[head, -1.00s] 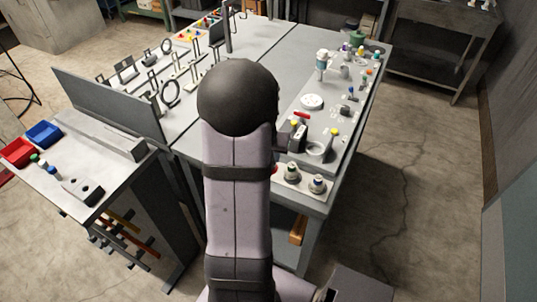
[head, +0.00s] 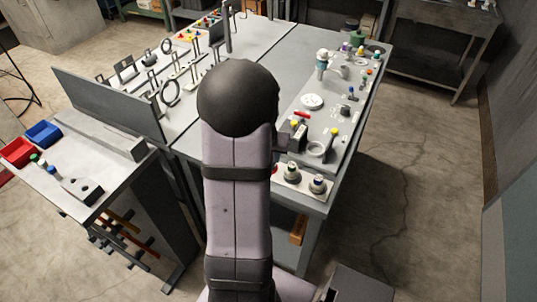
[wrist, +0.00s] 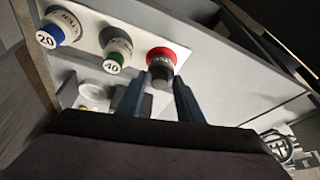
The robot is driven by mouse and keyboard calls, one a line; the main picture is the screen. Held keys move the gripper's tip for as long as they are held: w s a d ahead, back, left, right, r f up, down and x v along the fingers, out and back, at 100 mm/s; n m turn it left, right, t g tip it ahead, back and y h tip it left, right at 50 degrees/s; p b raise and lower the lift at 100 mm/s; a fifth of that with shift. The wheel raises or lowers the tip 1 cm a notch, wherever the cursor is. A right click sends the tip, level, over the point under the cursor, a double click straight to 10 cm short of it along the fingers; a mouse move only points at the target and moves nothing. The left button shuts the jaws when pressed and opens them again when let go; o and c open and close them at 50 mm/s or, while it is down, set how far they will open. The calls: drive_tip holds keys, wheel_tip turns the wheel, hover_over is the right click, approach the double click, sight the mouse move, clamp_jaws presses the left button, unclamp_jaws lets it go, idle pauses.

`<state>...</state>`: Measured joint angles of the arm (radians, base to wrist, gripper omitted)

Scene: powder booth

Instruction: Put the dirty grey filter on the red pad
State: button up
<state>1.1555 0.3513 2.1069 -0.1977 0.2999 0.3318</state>
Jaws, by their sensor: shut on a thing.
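The red pad (wrist: 168,53) is in the upper middle of the wrist view, a red ring around something grey. In the head view only a sliver of it (head: 275,169) shows beside my arm. A dark grey round piece, which looks like the dirty filter (wrist: 160,75), is between my fingertips and overlaps the near side of the pad. My gripper (wrist: 162,86) is shut on it. I cannot tell whether the filter touches the pad. In the head view my arm hides the filter and most of the gripper.
A green-banded jar marked 40 (wrist: 116,47) stands beside the pad, and a blue-banded jar marked 20 (wrist: 58,28) stands beyond it. Both are on a light plate at the bench's near edge. A large pale ring (head: 316,150) and small parts crowd the bench behind.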

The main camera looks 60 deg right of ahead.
drive_tip(key=shift+f+b, duration=0.5)
drive_tip(key=shift+f, duration=0.05)
idle(0.8)
drive_tip(key=o, duration=1.1)
drive_tip(key=o, duration=0.5)
drive_tip(key=shift+r, duration=0.15)
drive_tip(key=shift+r+p, duration=3.3)
drive_tip(key=shift+r, duration=0.55)
